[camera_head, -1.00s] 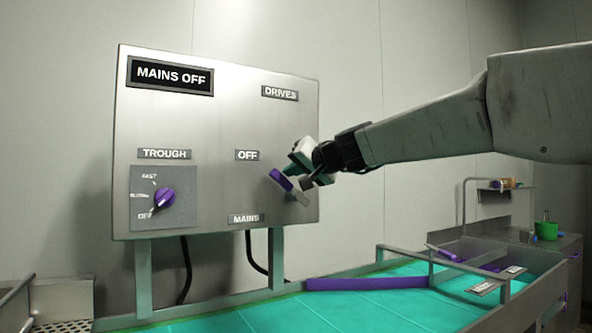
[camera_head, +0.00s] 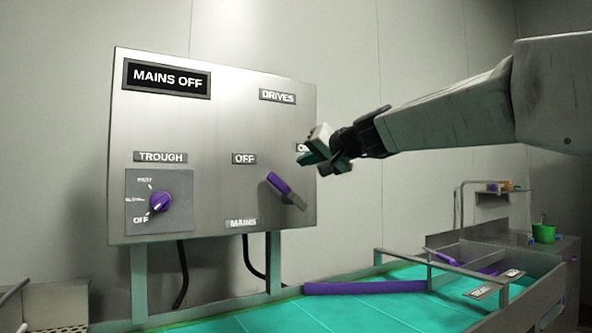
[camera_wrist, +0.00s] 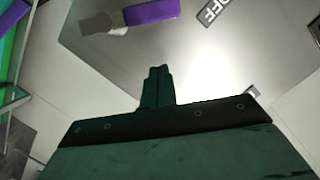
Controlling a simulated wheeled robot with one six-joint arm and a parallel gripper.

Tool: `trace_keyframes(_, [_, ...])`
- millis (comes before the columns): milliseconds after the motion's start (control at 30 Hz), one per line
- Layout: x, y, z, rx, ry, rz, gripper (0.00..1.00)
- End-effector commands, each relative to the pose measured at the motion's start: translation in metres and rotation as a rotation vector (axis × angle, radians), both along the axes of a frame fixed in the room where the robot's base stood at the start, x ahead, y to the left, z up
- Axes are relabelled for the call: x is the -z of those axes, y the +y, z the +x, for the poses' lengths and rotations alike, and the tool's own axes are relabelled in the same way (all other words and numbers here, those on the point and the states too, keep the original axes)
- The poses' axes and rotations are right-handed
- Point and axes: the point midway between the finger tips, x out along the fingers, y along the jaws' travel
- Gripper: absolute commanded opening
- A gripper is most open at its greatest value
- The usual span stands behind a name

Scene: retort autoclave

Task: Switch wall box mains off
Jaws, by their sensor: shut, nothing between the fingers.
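The wall box (camera_head: 210,110) is a steel panel with a dark display reading "MAINS OFF" (camera_head: 167,78). Its mains handle (camera_head: 280,185) has a purple grip that tilts up and left toward the OFF label (camera_head: 244,158). The handle's grey end points down and right. My gripper (camera_head: 308,158) is shut and empty, up and right of the handle and apart from it, in front of the panel's right edge. In the wrist view the shut fingers (camera_wrist: 157,88) show, with the purple handle (camera_wrist: 152,12) at the top and the OFF label (camera_wrist: 212,10) to its right.
A purple trough knob (camera_head: 160,202) sits at the panel's lower left. Below is a turquoise table (camera_head: 350,310) with a purple bar (camera_head: 365,287) and steel rails. A green cup (camera_head: 544,233) stands at the right. Open space lies right of the panel.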

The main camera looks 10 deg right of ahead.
Motion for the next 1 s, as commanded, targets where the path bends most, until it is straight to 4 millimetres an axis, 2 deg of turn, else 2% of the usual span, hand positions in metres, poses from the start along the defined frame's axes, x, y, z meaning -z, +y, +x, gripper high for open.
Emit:
trace_keyframes(33, [-0.006,-0.006,-0.012,0.002,-0.006,0.000,0.00])
trace_keyframes(200, [-0.011,-0.020,-0.042,0.000,-0.005,-0.001,0.00])
trace_keyframes(400, [-0.014,-0.030,-0.061,-0.001,-0.003,0.000,0.00])
trace_keyframes(1000, [-0.015,-0.031,-0.064,-0.001,-0.001,0.003,0.00])
